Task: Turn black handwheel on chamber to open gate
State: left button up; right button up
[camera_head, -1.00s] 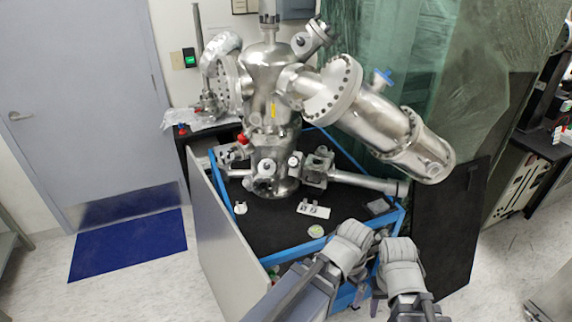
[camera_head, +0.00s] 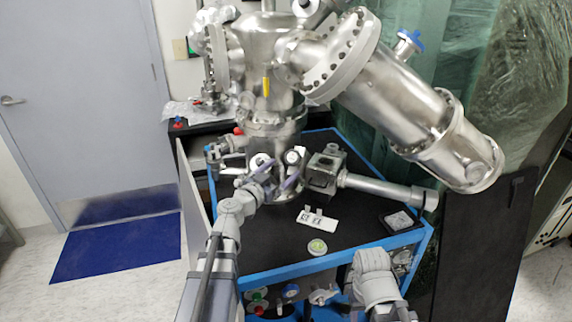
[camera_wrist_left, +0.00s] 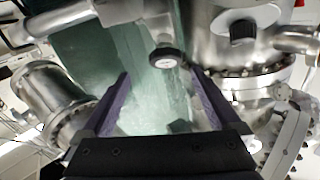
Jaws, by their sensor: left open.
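The metal chamber (camera_head: 275,120) stands on the black-topped cart. My left gripper (camera_head: 276,180) is open, its purple fingers pointing at the small round fittings low on the chamber's front. In the left wrist view, the left gripper (camera_wrist_left: 160,78) has a round black handwheel (camera_wrist_left: 166,58) on a metal stem showing between its fingertips, apart from both. A second black knob (camera_wrist_left: 243,30) sits to the right, outside the fingers. In the head view I cannot tell the handwheel clearly from the fittings beside it. My right arm is at lower right; its fingers are hidden.
The blue-edged cart (camera_head: 300,265) holds a white plate with small parts (camera_head: 317,220), a round green-and-white dish (camera_head: 317,247) and a grey square piece (camera_head: 400,220). A large angled metal cylinder (camera_head: 400,95) overhangs the right. A horizontal tube (camera_head: 385,188) lies low at right.

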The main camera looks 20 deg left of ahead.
aim_at(292, 158)
pick_arm(q)
jog(key=shift+a+x, duration=0.15)
jog(key=shift+x, duration=1.15)
jog(key=shift+a+x, duration=0.15)
jog(key=shift+x, duration=1.15)
jog(key=shift+a+x, duration=0.2)
jog(key=shift+x, duration=1.05)
jog(key=shift+w+r, duration=0.1)
jog(key=shift+r, duration=0.05)
jog(key=shift+d, duration=0.1)
jog(key=c, duration=1.4)
